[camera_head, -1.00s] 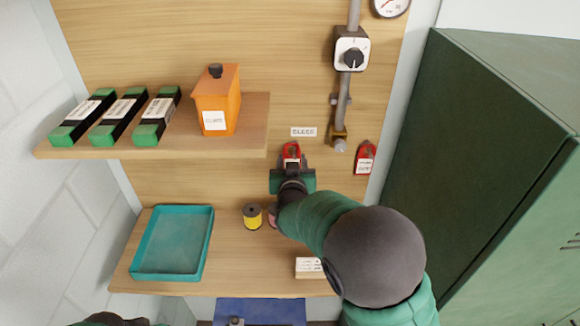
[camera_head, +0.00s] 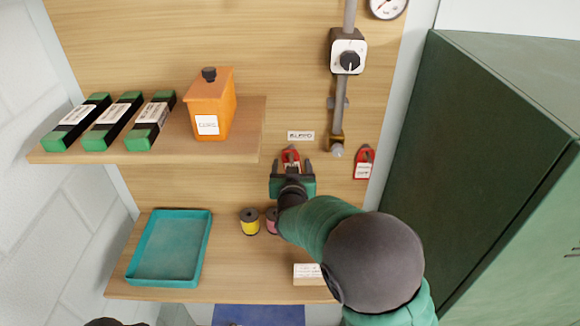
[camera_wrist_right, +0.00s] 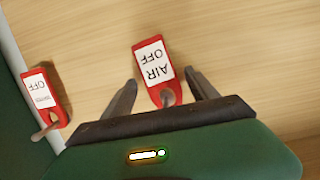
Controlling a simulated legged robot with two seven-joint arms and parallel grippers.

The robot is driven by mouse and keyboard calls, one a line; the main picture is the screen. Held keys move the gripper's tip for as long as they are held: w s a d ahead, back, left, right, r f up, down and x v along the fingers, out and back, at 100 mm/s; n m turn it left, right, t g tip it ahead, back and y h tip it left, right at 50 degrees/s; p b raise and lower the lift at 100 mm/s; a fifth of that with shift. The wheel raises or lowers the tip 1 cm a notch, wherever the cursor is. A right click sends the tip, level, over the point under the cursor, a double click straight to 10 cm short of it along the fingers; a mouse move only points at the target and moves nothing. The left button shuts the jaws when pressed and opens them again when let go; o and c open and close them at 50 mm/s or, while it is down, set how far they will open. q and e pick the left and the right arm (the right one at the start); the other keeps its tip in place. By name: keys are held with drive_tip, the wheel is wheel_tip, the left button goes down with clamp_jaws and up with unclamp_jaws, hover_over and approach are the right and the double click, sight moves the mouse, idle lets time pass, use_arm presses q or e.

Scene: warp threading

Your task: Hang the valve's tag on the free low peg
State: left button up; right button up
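A red tag (camera_head: 290,156) with a white label reading "AIR OFF" hangs on a peg on the wooden back board, below a small white label plate (camera_head: 301,135). In the right wrist view the tag (camera_wrist_right: 155,70) sits between my spread fingers, with clear gaps on both sides, its holed end on the peg (camera_wrist_right: 169,97). My right gripper (camera_head: 291,167) is open around it; it also shows in the right wrist view (camera_wrist_right: 160,82). A second red tag (camera_head: 364,163) hangs on another peg to the right. The valve (camera_head: 348,52) with a black knob is above. My left gripper is out of view.
A shelf (camera_head: 250,128) at left holds an orange container (camera_head: 212,100) and several green-black boxes. A teal tray (camera_head: 168,282), a yellow spool (camera_head: 249,222) and a pink spool (camera_head: 272,221) are on the lower ledge. A green cabinet (camera_head: 470,160) stands close on the right.

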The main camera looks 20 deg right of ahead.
drive_tip(key=b+v, duration=0.3)
drive_tip(key=v, duration=1.3)
drive_tip(key=shift+s+d, duration=0.15)
drive_tip(key=shift+s, duration=0.2)
drive_tip(key=shift+f, duration=0.1)
